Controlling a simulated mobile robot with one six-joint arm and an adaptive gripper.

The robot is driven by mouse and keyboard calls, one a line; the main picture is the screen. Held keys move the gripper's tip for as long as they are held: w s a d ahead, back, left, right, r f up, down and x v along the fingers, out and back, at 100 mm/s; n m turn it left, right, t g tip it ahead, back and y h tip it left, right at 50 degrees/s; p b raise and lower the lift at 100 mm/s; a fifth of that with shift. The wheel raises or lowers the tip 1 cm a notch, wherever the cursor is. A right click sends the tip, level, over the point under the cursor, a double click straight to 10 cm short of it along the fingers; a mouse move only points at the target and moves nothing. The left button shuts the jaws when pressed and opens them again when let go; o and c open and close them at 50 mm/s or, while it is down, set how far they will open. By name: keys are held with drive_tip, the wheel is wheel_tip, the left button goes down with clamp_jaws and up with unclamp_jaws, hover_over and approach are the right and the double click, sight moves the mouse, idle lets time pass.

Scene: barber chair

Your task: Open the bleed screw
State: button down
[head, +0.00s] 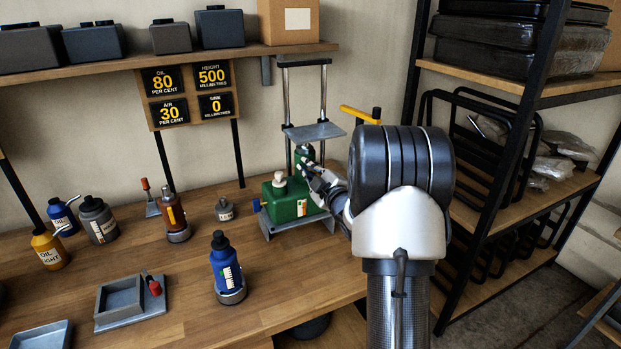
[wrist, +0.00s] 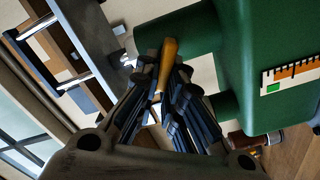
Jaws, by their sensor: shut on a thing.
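A green hydraulic unit (head: 287,203) with a cream plug (head: 280,178) on top stands on a metal base on the workbench. My gripper (head: 308,166) reaches in at its upper right, beside its green cylinder (head: 304,152). In the wrist view, the fingers (wrist: 166,82) are closed around a small yellow-orange handle (wrist: 169,52), between two green cylindrical parts of the unit (wrist: 265,60). The handle's foot is hidden by the fingers, so I cannot tell for sure that it is the bleed screw. The signs (head: 187,92) read oil 80, air 30, height 500, sink 0.
A yellow lever (head: 356,114) sticks out above my arm, near the grey plate (head: 314,131) between upright rods. A blue bottle (head: 227,268), a grey tray (head: 120,298) and several oil cans stand on the bench to the left. A shelf rack (head: 535,180) is at the right.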

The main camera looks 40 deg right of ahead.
drive_tip(key=shift+n, duration=0.3)
drive_tip(key=c, duration=1.7)
unclamp_jaws()
drive_tip(key=v, duration=1.2)
